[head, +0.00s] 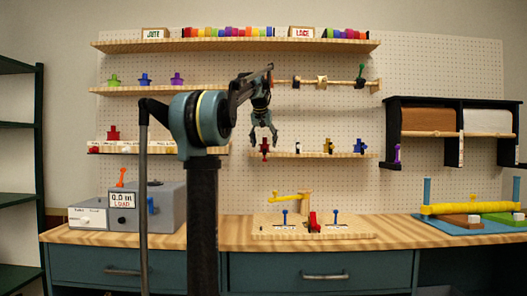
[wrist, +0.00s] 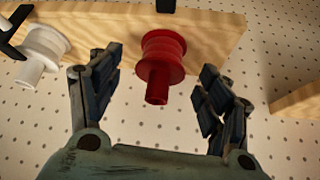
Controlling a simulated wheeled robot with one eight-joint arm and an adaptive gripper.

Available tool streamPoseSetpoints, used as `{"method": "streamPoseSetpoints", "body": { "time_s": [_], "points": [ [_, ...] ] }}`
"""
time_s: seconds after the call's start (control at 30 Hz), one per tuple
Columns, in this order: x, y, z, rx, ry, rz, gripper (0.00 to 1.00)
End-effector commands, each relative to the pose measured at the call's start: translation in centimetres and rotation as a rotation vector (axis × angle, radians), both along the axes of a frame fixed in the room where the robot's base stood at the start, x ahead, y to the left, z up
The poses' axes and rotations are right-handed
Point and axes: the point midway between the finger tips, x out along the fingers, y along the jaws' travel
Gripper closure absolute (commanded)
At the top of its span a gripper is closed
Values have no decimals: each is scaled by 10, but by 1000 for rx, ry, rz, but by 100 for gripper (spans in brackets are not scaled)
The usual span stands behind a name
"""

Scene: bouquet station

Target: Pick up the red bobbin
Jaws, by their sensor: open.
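The red bobbin (wrist: 163,62) stands at the edge of a light wooden shelf (wrist: 215,30) in the wrist view, with a narrower red stem toward the camera. In the head view the red bobbin (head: 265,146) is at the left end of the small middle shelf (head: 310,155). My gripper (wrist: 160,75) is open, with one dark finger on each side of the bobbin and a gap to each. In the head view my gripper (head: 264,135) hangs just above and around the top of the bobbin. Contact is not visible.
A white bobbin (wrist: 42,52) is left of the red one in the wrist view. The small shelf also holds yellow (head: 328,146) and blue (head: 360,146) bobbins. Another red piece (head: 113,132) stands on the left shelf. A rod with spools (head: 322,82) runs above. The pegboard lies behind.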

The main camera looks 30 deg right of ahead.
Motion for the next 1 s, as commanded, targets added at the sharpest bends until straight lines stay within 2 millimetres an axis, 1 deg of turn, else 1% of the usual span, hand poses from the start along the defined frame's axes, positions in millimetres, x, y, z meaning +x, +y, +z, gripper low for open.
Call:
{"method": "streamPoseSetpoints", "body": {
  "time_s": [0.03, 0.13, 0.4, 0.43, 0.47, 0.5, 0.57, 0.6, 0.63, 1.0],
  "points": [
    [2, -2, -5, 0, 0, 0, 29],
    [5, -5, -11, 0, 0, 0, 29],
    [6, -6, -14, 0, 0, 0, 29],
    [6, -6, -14, 0, 0, 0, 34],
    [6, -6, -14, 0, 0, 0, 40],
    [6, -6, -14, 0, 0, 0, 50],
    [6, -6, -14, 0, 0, 0, 63],
    [6, -6, -14, 0, 0, 0, 72],
    [6, -6, -14, 0, 0, 0, 76],
    [5, -5, -12, 0, 0, 0, 77]
  ]
}}
